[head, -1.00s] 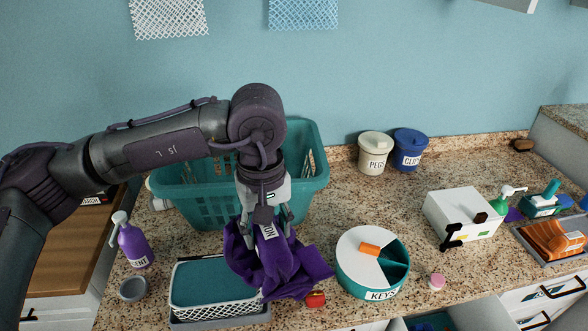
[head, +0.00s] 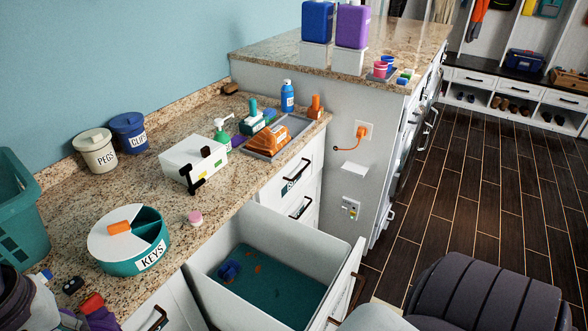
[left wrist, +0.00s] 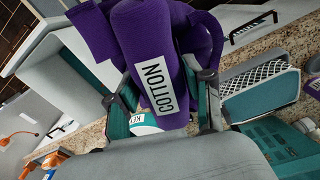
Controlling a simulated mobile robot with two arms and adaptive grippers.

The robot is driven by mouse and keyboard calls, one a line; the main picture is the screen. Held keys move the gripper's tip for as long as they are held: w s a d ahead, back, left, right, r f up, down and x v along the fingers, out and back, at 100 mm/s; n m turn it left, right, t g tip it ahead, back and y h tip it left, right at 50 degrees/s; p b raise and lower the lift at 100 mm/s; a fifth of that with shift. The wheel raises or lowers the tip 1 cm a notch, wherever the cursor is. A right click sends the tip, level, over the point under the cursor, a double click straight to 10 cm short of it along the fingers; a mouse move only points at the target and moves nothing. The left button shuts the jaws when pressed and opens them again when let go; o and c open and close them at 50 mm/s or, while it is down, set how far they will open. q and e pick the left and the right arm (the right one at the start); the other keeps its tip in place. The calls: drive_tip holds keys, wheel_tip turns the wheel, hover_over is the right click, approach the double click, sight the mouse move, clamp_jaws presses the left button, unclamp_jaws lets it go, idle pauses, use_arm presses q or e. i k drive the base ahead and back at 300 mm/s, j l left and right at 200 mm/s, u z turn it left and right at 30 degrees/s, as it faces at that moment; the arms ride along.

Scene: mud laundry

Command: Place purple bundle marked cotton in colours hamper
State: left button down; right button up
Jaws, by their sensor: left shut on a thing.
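The purple bundle (left wrist: 150,50) bears a white COTTON label and fills the upper middle of the left wrist view. My left gripper (left wrist: 160,88) is shut on it, one finger on each side. In the head view only a bit of the bundle (head: 103,320) shows at the bottom left corner. I see no readable label for a colours hamper. A wide white pull-out bin (head: 203,275) stands open below the counter, with a teal bottom and small blue and orange items inside. My right gripper is out of view.
On the counter are a round KEYS box (head: 105,258), a white box (head: 190,160), a pink cap (head: 194,218), a pegs pot (head: 96,155) and a blue clips pot (head: 129,132). A teal basket (head: 18,225) is at the left.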

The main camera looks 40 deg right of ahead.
sight(261, 290)
drive_tip(key=k+l, duration=0.15)
drive_tip(key=l, duration=0.25)
drive_tip(key=k+l, duration=0.15)
drive_tip(key=l, duration=0.2)
drive_tip(key=k+l, duration=0.1)
drive_tip(key=l, duration=0.3)
drive_tip(key=k+l, duration=0.15)
drive_tip(key=l, duration=0.25)
drive_tip(key=k+l, duration=0.15)
drive_tip(key=l, duration=0.75)
drive_tip(key=k+l, duration=0.1)
drive_tip(key=l, duration=0.45)
